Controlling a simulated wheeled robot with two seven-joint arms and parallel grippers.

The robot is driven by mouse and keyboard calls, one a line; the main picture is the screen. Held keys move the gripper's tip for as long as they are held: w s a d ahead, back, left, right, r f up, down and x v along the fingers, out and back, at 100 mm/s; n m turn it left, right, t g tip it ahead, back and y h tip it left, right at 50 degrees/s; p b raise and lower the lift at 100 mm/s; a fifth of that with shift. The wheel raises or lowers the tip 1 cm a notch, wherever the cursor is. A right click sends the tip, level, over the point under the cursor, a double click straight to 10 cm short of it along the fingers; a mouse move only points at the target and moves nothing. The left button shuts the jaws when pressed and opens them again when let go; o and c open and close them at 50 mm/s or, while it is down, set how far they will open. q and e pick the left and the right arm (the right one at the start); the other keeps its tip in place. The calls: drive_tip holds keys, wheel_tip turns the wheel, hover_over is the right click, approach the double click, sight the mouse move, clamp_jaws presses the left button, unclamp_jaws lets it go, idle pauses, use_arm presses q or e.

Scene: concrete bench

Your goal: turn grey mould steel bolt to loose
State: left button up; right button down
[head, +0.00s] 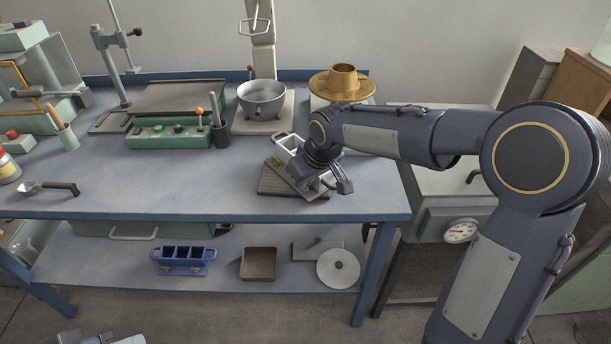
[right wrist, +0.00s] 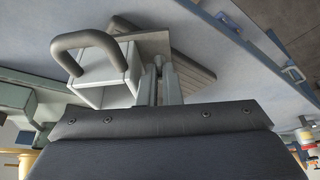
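The grey mould (head: 291,143) lies on a dark ribbed board (head: 272,183) near the right end of the bench. It is light grey, with open compartments and a U-shaped handle; in the right wrist view the mould (right wrist: 108,78) shows its dark handle close up. My right gripper (head: 327,184) is down at the mould's near end and hides part of it. In the right wrist view its two fingers stand close together around a narrow grey piece, which looks like the steel bolt (right wrist: 158,62); its turn angle cannot be read. Parts of my left arm show at the bottom left edge.
A steel pot (head: 262,98) and a brass piece (head: 342,82) stand behind the mould. A green control box (head: 168,136) and a dark cup (head: 220,134) are to the left. A blue mould (head: 183,255) is on the lower shelf.

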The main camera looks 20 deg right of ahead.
drive_tip(key=shift+n, duration=0.3)
drive_tip(key=c, duration=1.9)
unclamp_jaws()
